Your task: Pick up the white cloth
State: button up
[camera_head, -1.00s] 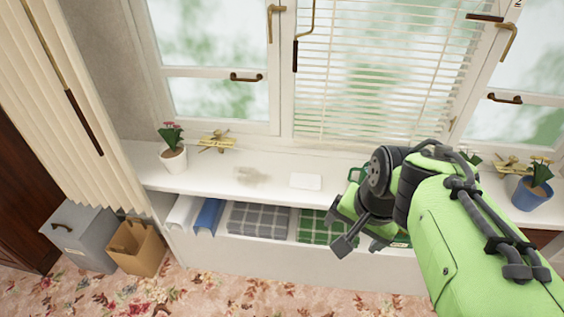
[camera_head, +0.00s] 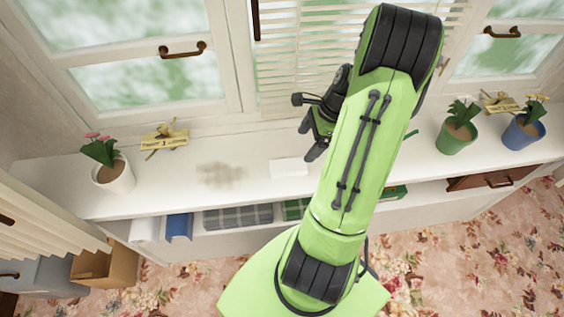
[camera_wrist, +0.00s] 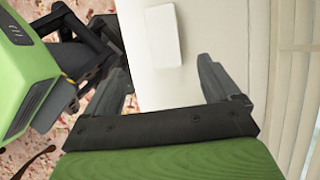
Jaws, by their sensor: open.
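The white cloth (camera_head: 289,167) looks like a small flat white rectangle lying on the white windowsill (camera_head: 250,145). In the head view its right end is close to my arm. In the wrist view the cloth (camera_wrist: 163,35) lies on the sill beyond the fingertips, roughly in line with the gap between them. My gripper (camera_head: 312,143) is open and empty, above the sill just behind and right of the cloth, partly hidden by my arm. It also shows in the wrist view (camera_wrist: 164,72).
A grey-brown stain (camera_head: 221,174) marks the sill left of the cloth. A white flowerpot (camera_head: 114,178) and a yellow sign (camera_head: 164,140) stand further left; green (camera_head: 456,136) and blue (camera_head: 522,133) pots stand right. Folded textiles (camera_head: 238,216) lie below the sill. Window blinds hang behind.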

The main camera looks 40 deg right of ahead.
aim_at(290, 165)
jog(key=b+x, duration=0.1)
jog(key=x, duration=0.3)
jog(key=b+x, duration=0.1)
jog(key=x, duration=0.3)
jog(key=d+x, duration=0.1)
jog(key=x, duration=0.4)
jog(key=shift+w+a+f+b, duration=0.1)
jog(key=shift+f+b, duration=0.1)
jog(key=shift+b, duration=0.2)
jog(key=shift+r, duration=0.1)
jog(key=c, duration=1)
jog(key=shift+r, duration=0.1)
jog(key=shift+c, duration=0.2)
notch_tip(290, 165, up, 10)
jog(key=p, duration=0.2)
jog(key=shift+p, duration=0.3)
